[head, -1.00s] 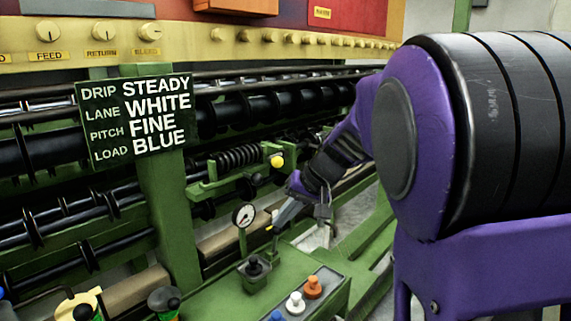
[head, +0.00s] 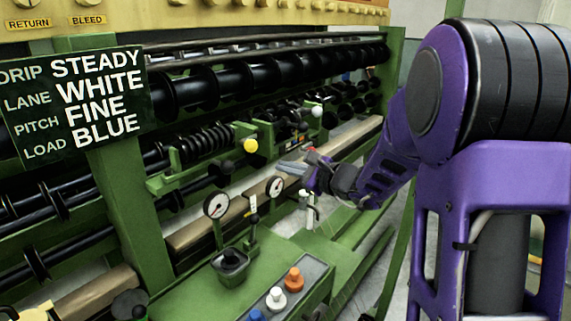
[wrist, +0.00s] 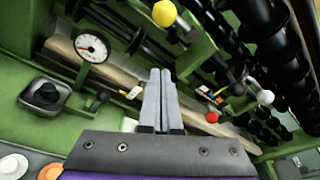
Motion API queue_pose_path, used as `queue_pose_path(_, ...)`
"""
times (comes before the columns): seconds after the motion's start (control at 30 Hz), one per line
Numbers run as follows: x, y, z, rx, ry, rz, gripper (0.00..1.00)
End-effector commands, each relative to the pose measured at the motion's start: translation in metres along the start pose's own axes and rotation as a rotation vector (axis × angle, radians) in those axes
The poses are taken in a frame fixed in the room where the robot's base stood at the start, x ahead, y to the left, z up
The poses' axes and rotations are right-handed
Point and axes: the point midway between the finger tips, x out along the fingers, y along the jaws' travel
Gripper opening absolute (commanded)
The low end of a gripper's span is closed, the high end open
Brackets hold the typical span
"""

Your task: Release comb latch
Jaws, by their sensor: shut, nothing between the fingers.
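My gripper (head: 283,167) is shut and empty, pointing left in front of the machine's green frame. In the wrist view its closed fingers (wrist: 160,75) point up the picture, apart from any knob. A yellow ball knob (head: 250,146) sits on a green bracket beyond the fingertips; it also shows in the wrist view (wrist: 164,13). A white ball knob (head: 317,111) stands further back; in the wrist view it is at right (wrist: 265,97). A red knob (wrist: 211,117) lies right of the fingers. No part is labelled as the comb latch, so I cannot tell which it is.
Dial gauges (head: 216,205) and a black lever (head: 231,260) stand near the front on the green console (head: 262,262). An orange button (head: 293,278) and a white button (head: 276,298) are beside them. A sign (head: 75,105) hangs left. Black rollers (head: 225,90) run behind.

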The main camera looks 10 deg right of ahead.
Motion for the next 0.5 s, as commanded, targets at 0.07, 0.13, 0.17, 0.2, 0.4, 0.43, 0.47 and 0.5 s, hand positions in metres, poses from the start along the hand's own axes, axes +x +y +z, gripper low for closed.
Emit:
queue_pose_path(0.07, 0.019, 0.001, 0.000, -0.001, -0.002, 0.004, 0.00)
queue_pose_path(0.13, 0.034, 0.002, 0.001, -0.002, -0.002, 0.005, 0.00)
queue_pose_path(0.17, 0.041, 0.002, 0.000, -0.001, -0.002, 0.006, 0.00)
queue_pose_path(0.2, 0.050, 0.002, 0.000, -0.001, -0.002, 0.005, 0.00)
queue_pose_path(0.4, 0.069, -0.001, 0.016, -0.005, -0.003, 0.001, 0.00)
queue_pose_path(0.43, 0.068, -0.001, 0.020, -0.006, -0.003, 0.001, 0.00)
queue_pose_path(0.47, 0.066, -0.001, 0.024, -0.006, -0.003, 0.001, 0.00)
queue_pose_path(0.5, 0.065, 0.000, 0.028, -0.005, -0.002, 0.002, 0.00)
